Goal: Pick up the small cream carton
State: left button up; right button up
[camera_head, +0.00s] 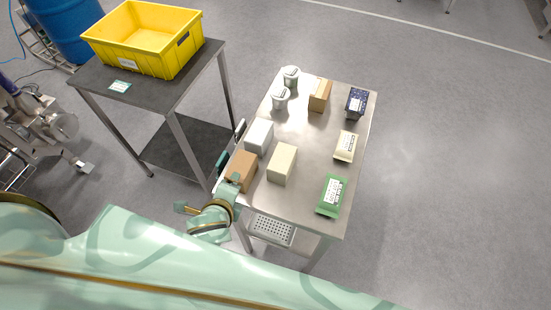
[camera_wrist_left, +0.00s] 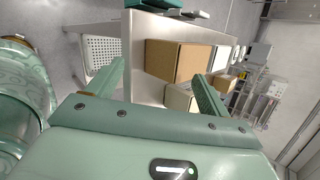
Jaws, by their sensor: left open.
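The cream carton (camera_head: 282,164) stands on the metal table, right of a brown box and in front of a white carton. In the left wrist view a pale part of what looks like this carton (camera_wrist_left: 180,98) shows below the brown box, partly hidden by a finger. My left gripper (camera_head: 209,192) is at the table's near left corner, apart from the carton. In the left wrist view its two fingers are spread with nothing between them. My right gripper is not in view.
The brown box (camera_head: 241,170) stands between my left gripper and the carton. A white carton (camera_head: 259,137), green pouch (camera_head: 332,197) and cream pouch (camera_head: 345,146) are also on the metal table (camera_head: 310,150). A yellow bin (camera_head: 150,40) sits on a dark side table.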

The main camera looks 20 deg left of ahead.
pick_arm(q)
jog(key=w+d+r+m+t+h+p, duration=0.1)
jog(key=w+d+r+m+t, duration=0.2)
jog(key=m, duration=0.5)
jog(key=m+h+p, duration=0.1)
jog(key=m+h, duration=0.1)
jog(key=m, duration=0.7)
send_near(281, 162)
jog(key=shift+t, duration=0.3)
jog(key=b+x, duration=0.1)
jog(key=x, duration=0.2)
jog(key=b+x, duration=0.1)
jog(key=x, duration=0.2)
jog(key=shift+a+f, duration=0.25)
jog(key=shift+f, duration=0.1)
jog(key=b+x, duration=0.1)
jog(key=x, duration=0.4)
jog(key=shift+w+d+f, duration=0.15)
jog(key=shift+w+d, duration=0.05)
jog(key=shift+w, duration=0.1)
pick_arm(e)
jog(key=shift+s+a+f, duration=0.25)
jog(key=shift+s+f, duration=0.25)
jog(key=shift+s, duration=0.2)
pick_arm(q)
jog(key=c, duration=1.2)
